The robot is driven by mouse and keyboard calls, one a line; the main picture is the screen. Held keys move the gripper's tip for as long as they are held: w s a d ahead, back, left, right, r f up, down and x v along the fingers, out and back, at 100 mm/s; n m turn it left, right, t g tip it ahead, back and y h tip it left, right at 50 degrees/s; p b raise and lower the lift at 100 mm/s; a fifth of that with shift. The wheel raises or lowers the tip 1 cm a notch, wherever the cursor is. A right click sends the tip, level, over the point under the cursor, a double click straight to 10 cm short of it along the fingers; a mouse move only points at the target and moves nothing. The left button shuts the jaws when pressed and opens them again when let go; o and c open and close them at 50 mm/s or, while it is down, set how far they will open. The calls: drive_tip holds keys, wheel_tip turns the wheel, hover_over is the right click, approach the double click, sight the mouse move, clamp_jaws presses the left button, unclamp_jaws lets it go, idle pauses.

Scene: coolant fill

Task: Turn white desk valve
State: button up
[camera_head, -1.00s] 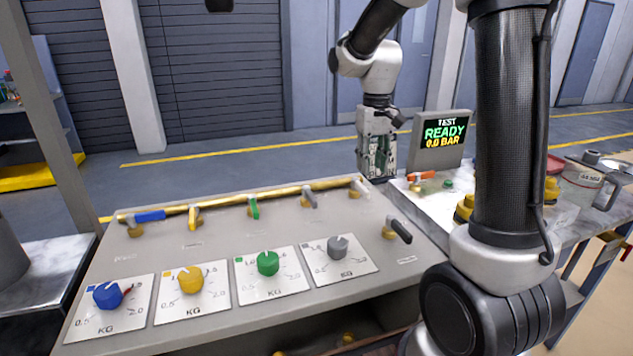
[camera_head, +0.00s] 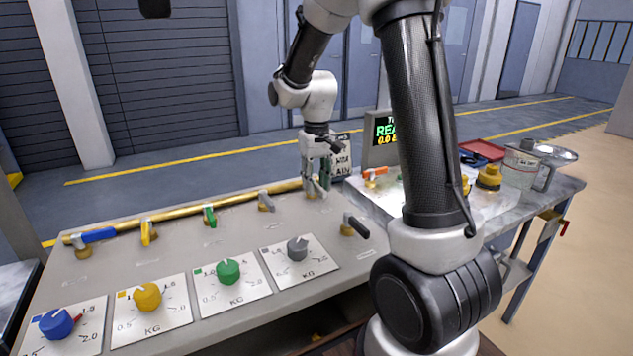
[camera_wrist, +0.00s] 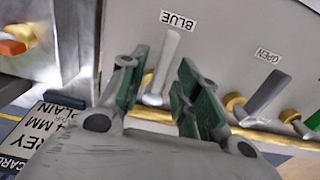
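The white valve handle (camera_wrist: 168,60) stands by a label reading "BLUE" in the wrist view, with its brass body low between my fingers. My gripper (camera_wrist: 157,72) is open, with one green-padded finger on each side of the handle. I cannot tell whether either finger touches it. In the head view my gripper (camera_head: 318,186) is down at the right end of the desk's brass pipe (camera_head: 185,216) and hides most of the white valve.
A grey valve handle (camera_wrist: 266,94) stands close right of my fingers in the wrist view. Blue (camera_head: 98,236), yellow (camera_head: 149,231) and green (camera_head: 209,214) handles line the pipe. A black-handled valve (camera_head: 355,226) stands nearer. A display (camera_head: 384,138) stands behind right.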

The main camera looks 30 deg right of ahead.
clamp_jaws()
drive_tip(key=shift+d, duration=0.1)
drive_tip(key=n, duration=0.2)
drive_tip(key=d+n, duration=0.1)
drive_tip(key=shift+n, duration=0.4)
drive_tip(key=n, duration=0.3)
drive_tip(key=d+n, duration=0.1)
drive_tip(key=shift+w+n, duration=0.3)
drive_tip(key=shift+w, duration=0.1)
drive_tip(key=n, duration=0.3)
drive_tip(key=w+n, duration=0.1)
drive_tip(key=shift+d+n, duration=0.3)
drive_tip(key=n, duration=0.2)
drive_tip(key=w+n, duration=0.1)
drive_tip(key=n, duration=0.1)
drive_tip(key=shift+w+d+n, duration=0.1)
drive_tip(key=shift+d+n, duration=0.05)
drive_tip(key=shift+n, duration=0.25)
